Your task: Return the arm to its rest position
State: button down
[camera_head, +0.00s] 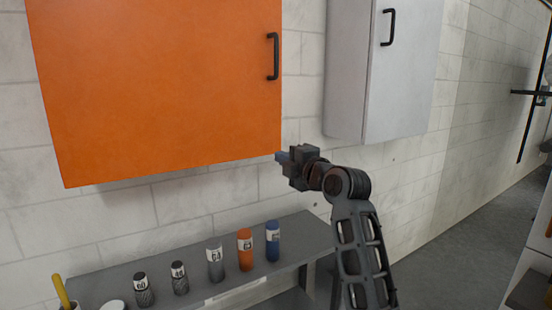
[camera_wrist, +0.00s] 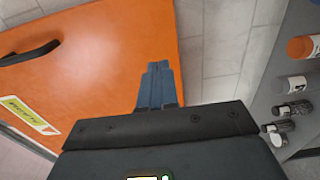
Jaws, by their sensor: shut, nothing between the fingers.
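My gripper (camera_head: 283,157) is held up in front of the wall, by the lower right corner of the orange cabinet in the head view. My arm rises to it from the bottom of that view. In the wrist view my gripper (camera_wrist: 157,70) has its two blue-grey fingers together, with nothing between them. The orange cabinet (camera_head: 155,85) is shut in the head view, with a black handle on its right side. It also fills the left of the wrist view (camera_wrist: 100,60).
A grey shelf (camera_head: 200,262) below carries several labelled bottles, among them an orange bottle (camera_head: 245,250) and a blue bottle (camera_head: 273,240). A white cabinet (camera_head: 400,70) hangs at the upper right. Open floor (camera_head: 440,260) shows at the right.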

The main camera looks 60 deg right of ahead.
jog(key=shift+v, duration=1.9)
jog(key=s+a+f+m+y, duration=0.2)
jog(key=s+a+f+m, duration=0.15)
jog(key=a+f, duration=0.7)
jog(key=s+a+f+m+y, duration=0.15)
jog(key=a+f+m, duration=0.25)
jog(key=a+f, duration=0.65)
jog(key=s+a+m+y, duration=0.2)
jog(key=s+a, duration=0.6)
jog(key=s, duration=0.3)
jog(key=s+a+m+y, duration=0.2)
jog(key=s+a+y, duration=0.1)
jog(key=s+a, duration=0.6)
jog(key=shift+s+g, duration=0.4)
jog(key=shift+s, duration=0.8)
jog(key=shift+m+y, duration=0.25)
